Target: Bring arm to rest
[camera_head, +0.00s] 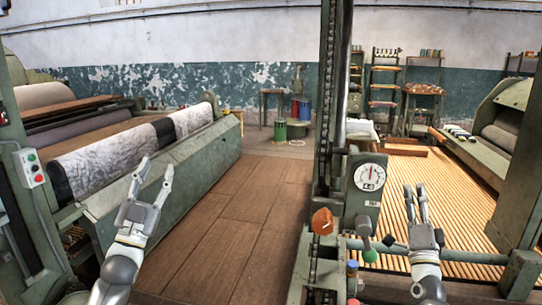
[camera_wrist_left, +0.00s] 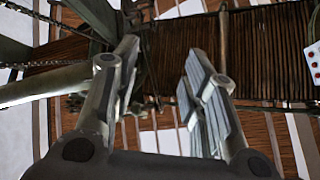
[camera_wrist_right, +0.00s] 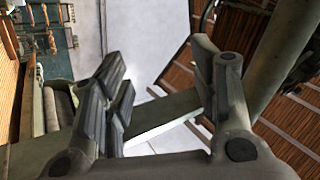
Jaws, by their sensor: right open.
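My left gripper (camera_head: 155,178) is raised at the left of the head view, in front of the large green machine with rolls. In the left wrist view its two fingers (camera_wrist_left: 163,75) stand well apart with nothing between them. My right gripper (camera_head: 415,190) is raised at the right of the head view, over the slatted wooden platform and to the right of the dial. In the right wrist view its fingers (camera_wrist_right: 163,75) are apart and empty. Both grippers point upward in the head view.
A green post (camera_head: 328,110) with a chain stands between my arms. Beside it are a dial gauge (camera_head: 369,184), an orange knob (camera_head: 322,221) and a green rail (camera_head: 470,256). A button box (camera_head: 31,168) is at far left. The brown floor (camera_head: 225,225) between is clear.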

